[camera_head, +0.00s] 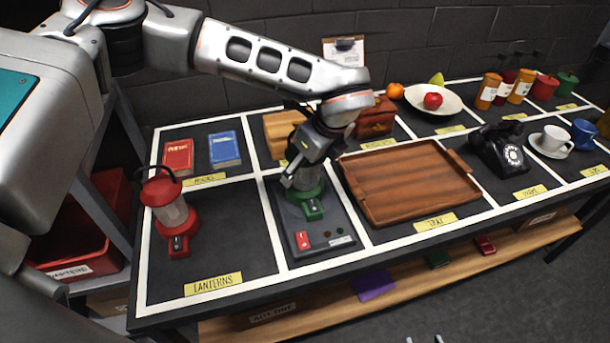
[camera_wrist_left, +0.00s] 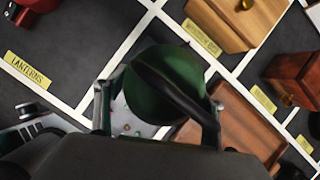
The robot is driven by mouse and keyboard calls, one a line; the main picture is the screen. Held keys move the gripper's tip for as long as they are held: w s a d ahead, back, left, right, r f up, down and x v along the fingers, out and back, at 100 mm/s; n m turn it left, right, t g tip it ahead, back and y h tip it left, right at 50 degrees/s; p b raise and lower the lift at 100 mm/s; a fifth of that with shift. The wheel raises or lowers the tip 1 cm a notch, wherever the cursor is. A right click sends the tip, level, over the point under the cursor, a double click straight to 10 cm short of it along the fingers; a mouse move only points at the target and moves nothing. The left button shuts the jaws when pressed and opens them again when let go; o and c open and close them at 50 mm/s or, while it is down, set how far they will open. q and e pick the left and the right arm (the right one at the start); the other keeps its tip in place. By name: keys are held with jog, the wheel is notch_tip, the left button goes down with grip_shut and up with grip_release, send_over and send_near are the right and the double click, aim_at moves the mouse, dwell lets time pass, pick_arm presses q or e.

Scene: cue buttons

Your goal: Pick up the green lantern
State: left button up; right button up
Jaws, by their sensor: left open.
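The green lantern (camera_head: 311,204) stands upright on a dark grey button panel (camera_head: 338,228), left of the wooden tray. My left gripper (camera_head: 302,172) is open and points down at it, its fingers around the upper part. In the left wrist view the lantern's green top and dark handle (camera_wrist_left: 160,85) lie between the spread fingers (camera_wrist_left: 157,112). Whether the fingers touch it I cannot tell. A red lantern (camera_head: 172,212) stands in the section labelled lanterns. Two small tips at the bottom edge of the head view may be my right gripper (camera_head: 423,339).
The panel has a red button (camera_head: 303,240) in front of the lantern. A wooden tray (camera_head: 410,178) lies to the right, and a wooden box (camera_head: 283,132) stands behind. Two books (camera_head: 224,149) lie back left. The table around the red lantern is clear.

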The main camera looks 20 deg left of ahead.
pick_arm(q)
jog(key=shift+w+a+f, duration=0.1)
jog(key=shift+f, duration=0.3)
jog(key=c, duration=1.6)
jog(key=shift+r, duration=0.1)
jog(key=shift+c, duration=0.7)
